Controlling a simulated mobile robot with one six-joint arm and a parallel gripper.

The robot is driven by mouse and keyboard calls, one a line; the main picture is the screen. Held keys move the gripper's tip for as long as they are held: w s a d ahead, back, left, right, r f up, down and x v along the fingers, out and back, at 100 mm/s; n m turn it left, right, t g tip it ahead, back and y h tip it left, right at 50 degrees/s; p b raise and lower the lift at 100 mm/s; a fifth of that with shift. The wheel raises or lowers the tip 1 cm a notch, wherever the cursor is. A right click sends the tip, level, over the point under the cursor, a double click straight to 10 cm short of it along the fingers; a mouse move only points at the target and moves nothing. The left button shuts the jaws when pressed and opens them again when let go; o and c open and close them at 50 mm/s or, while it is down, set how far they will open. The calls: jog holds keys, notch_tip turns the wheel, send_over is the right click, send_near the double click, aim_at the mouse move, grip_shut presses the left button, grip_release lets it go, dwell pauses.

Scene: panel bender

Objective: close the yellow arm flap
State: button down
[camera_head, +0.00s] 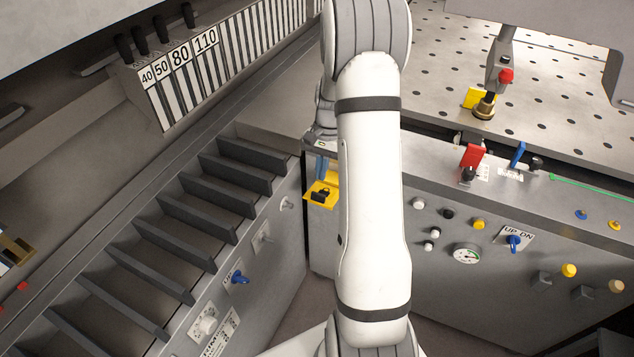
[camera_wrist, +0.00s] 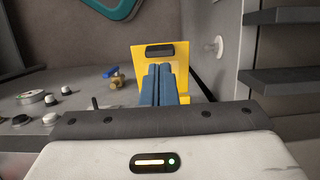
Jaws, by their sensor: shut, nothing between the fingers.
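The yellow flap (camera_head: 313,199) with a black handle sits at the corner between the step-like slats and the grey control panel in the head view. In the wrist view the yellow flap (camera_wrist: 181,69) faces the camera, its black handle near the top. My gripper (camera_head: 320,172) has blue fingers, closed together and empty. In the wrist view my gripper (camera_wrist: 159,68) is in front of the flap, fingertips just below the handle. I cannot tell whether they touch it. The fingers hide the flap's lower middle, and my arm hides what lies right of it in the head view.
A grey control panel (camera_head: 450,215) with knobs, a gauge and switches lies to the right. Dark slats (camera_head: 190,205) run along the left. A perforated table (camera_head: 570,115) with a red-knobbed post (camera_head: 503,76) is behind. A white knob (camera_wrist: 215,46) protrudes right of the flap.

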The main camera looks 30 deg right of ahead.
aim_at(319, 194)
jog(key=shift+p+x, duration=0.55)
jog(key=shift+x, duration=1.9)
